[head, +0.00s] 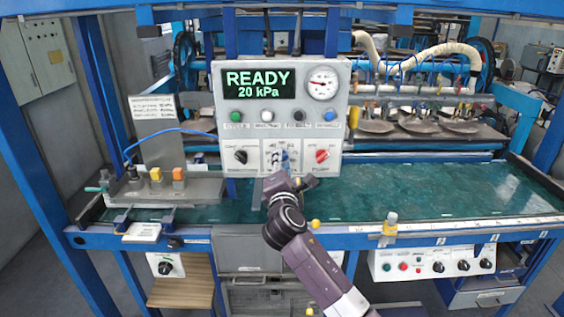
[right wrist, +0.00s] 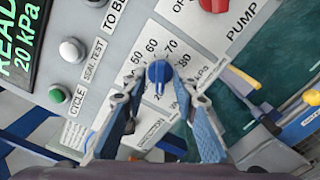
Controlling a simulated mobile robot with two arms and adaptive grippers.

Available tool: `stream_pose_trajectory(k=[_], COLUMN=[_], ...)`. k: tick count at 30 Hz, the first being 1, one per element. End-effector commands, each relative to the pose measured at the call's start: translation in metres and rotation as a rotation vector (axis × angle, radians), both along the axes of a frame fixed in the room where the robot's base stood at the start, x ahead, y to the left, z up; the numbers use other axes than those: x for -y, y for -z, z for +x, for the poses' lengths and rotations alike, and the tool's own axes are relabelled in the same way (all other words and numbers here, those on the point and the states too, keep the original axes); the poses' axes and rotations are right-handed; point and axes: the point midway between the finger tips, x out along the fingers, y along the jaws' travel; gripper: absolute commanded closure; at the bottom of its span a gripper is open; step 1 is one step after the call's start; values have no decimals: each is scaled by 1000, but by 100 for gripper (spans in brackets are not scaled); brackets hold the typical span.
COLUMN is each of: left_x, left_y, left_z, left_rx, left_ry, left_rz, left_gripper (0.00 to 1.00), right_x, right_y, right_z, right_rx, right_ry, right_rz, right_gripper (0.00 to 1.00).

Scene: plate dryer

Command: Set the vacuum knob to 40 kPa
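The vacuum knob (right wrist: 159,73) is a small blue knob on a white dial in the right wrist view. The numbers 50, 60, 70 and 80 show around it; part of the scale lies behind a finger. A pale mark shows on its lower side, toward what looks like the 20. My right gripper (right wrist: 160,88) is open, one finger on each side of the knob, with gaps visible. In the head view the right gripper (head: 279,174) covers the lower dial. The display (head: 259,83) reads READY, 20 kPa. My left gripper is not in view.
The red pump knob (head: 322,156) is right of the dial, and a black knob (head: 241,156) is left of it. A row of push buttons (head: 268,116) sits above, beneath a round gauge (head: 322,83). A green work surface (head: 430,190) spreads to the right.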

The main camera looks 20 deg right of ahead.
Motion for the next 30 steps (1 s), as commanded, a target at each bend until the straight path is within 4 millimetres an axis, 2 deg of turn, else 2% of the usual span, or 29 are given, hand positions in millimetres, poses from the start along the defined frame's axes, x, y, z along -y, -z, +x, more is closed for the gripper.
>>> stream_pose_trajectory(k=[9, 16, 30], left_x=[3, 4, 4], left_y=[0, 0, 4], left_z=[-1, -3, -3], left_rx=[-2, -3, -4], left_ry=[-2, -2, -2], left_rz=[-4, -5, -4], left_gripper=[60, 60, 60], right_x=[0, 0, 0], right_y=[0, 1, 2], right_z=[2, 1, 1], right_rx=[0, -1, 12], right_ry=[0, 0, 0], right_rz=[0, 0, 51], right_gripper=[74, 100, 100])
